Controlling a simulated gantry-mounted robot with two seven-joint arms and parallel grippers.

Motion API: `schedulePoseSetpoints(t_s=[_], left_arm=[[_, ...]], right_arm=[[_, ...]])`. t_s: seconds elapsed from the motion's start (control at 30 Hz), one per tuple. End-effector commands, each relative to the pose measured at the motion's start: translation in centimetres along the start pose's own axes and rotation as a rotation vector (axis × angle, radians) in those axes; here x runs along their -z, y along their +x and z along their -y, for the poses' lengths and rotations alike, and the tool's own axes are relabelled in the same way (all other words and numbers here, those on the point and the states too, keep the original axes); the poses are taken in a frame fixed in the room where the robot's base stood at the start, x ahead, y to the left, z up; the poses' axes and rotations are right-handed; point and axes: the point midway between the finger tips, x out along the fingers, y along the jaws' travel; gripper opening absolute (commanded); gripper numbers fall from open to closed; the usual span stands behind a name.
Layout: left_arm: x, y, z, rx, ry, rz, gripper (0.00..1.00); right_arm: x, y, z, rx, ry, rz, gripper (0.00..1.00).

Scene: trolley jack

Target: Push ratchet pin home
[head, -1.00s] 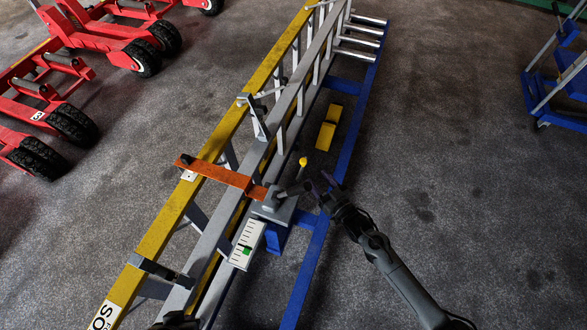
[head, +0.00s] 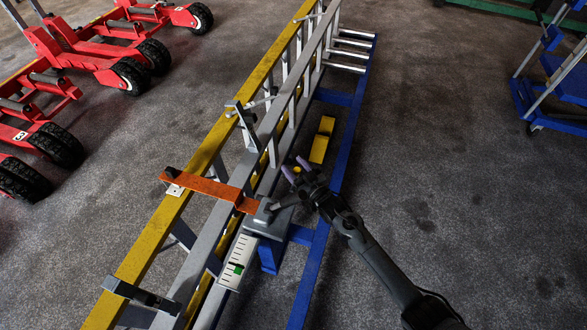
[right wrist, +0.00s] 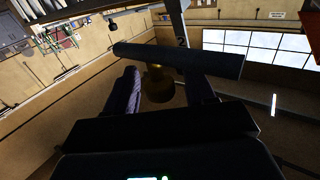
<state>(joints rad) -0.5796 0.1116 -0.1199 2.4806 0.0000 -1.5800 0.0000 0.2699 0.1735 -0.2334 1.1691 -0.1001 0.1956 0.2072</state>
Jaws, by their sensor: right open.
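The grey ratchet block (head: 272,222) sits on a blue post beside the ladders, at the end of an orange strap (head: 212,187). A dark lever (head: 286,202) sticks out from the block toward my right gripper. My right gripper (head: 296,168) is open, with its purple fingertips up beside the lever. In the right wrist view, a dull yellow knob (right wrist: 158,84) shows between the two fingers, and a dark bar (right wrist: 180,60) crosses in front of them. I cannot tell whether the fingers touch the knob. The ratchet pin cannot be told apart clearly. My left gripper is not in view.
A white gauge with a green mark (head: 237,262) hangs below the block. Yellow and grey ladders (head: 165,218) lie along a blue rack (head: 352,140). A yellow block (head: 322,140) lies beyond.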

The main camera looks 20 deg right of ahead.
Motion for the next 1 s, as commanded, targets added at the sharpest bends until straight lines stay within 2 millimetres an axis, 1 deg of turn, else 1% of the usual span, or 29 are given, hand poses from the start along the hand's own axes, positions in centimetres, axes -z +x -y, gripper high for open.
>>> schedulePoseSetpoints(t_s=[0.03, 0.13, 0.43, 0.47, 0.7, 0.8, 1.0], left_arm=[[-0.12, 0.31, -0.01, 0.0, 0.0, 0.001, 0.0], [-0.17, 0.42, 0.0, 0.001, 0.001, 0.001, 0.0], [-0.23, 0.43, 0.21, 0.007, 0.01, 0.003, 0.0], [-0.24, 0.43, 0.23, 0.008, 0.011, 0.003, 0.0], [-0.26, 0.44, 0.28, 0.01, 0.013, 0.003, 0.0], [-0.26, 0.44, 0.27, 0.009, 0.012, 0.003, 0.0], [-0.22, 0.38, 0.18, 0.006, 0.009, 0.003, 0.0]], right_arm=[[-0.15, 0.36, 0.03, 0.0, 0.0, 0.0, 0.54], [-0.02, 0.77, 0.03, 0.001, 0.0, 0.0, 0.54], [0.01, 0.88, 0.02, 0.0, 0.0, 0.001, 0.54], [0.01, 0.88, 0.02, 0.0, 0.0, 0.001, 0.51], [0.02, 0.87, 0.01, 0.0, 0.0, 0.001, 0.14], [0.02, 0.87, 0.01, 0.0, 0.0, 0.001, 0.0], [0.05, 0.84, 0.05, 0.0, 0.0, 0.001, 0.0]])
